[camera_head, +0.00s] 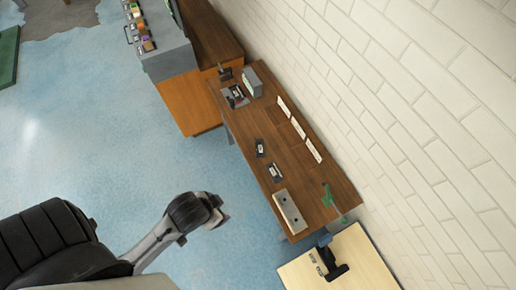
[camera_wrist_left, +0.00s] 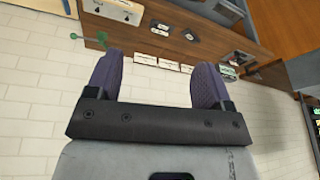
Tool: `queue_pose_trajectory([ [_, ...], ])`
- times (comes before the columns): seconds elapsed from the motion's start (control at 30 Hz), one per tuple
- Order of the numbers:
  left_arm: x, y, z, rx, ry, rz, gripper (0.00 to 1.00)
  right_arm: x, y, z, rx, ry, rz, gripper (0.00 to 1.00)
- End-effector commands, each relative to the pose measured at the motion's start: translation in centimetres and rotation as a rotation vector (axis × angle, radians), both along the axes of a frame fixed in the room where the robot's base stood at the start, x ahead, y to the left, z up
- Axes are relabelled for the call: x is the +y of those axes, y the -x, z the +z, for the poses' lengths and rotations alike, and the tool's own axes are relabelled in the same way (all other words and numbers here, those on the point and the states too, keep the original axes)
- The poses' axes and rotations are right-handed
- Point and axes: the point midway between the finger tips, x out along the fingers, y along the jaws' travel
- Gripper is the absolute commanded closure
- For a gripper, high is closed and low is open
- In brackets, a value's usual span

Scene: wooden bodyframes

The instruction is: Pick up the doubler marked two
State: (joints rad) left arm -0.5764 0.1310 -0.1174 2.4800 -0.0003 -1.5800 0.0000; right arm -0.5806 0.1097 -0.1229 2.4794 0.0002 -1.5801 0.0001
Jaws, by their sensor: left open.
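Two small dark plates with white labels lie on the brown wooden table (camera_head: 245,123): one plate (camera_head: 260,147) and, nearer the grey block, another plate (camera_head: 274,172). They also show in the left wrist view, as one plate (camera_wrist_left: 160,30) and another plate (camera_wrist_left: 190,35). Their markings are too small to read, so I cannot tell which is the doubler marked two. My left gripper (camera_head: 212,212) is over the blue floor, left of the table and apart from it. In the left wrist view its fingers (camera_wrist_left: 156,64) are open and empty. My right gripper is out of view.
A grey block (camera_head: 290,211) and a green tool (camera_head: 328,195) are at the table's near end. Several white label strips (camera_head: 298,127) lie along the wall side. Dark items and a grey box (camera_head: 252,81) stand at the far end. A light table (camera_head: 352,252) adjoins.

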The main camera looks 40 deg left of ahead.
Motion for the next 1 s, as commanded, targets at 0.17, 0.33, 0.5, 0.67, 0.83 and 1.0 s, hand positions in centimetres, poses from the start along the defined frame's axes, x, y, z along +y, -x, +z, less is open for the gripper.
queue_pose_trajectory([
  [0.17, -0.1, 0.0, 0.0, 0.001, 0.003, 0.0, 0.43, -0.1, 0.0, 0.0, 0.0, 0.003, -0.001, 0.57],
  [0.33, -0.3, 0.1, 0.0, 0.003, 0.01, 0.004, 0.59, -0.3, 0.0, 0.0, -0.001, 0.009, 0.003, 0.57],
  [0.5, -0.6, 0.1, 0.0, 0.004, 0.018, 0.008, 0.64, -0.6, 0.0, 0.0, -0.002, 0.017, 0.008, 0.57],
  [0.67, -0.4, -0.3, -0.4, -0.008, 0.014, 0.004, 0.64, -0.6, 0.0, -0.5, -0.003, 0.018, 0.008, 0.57],
  [0.83, -0.2, -5.2, -1.5, -0.13, 0.006, -0.001, 0.64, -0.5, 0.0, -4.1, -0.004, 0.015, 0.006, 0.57],
  [1.0, 0.8, -13.2, -1.0, -0.358, -0.048, -0.037, 0.64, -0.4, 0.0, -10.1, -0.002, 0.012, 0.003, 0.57],
])
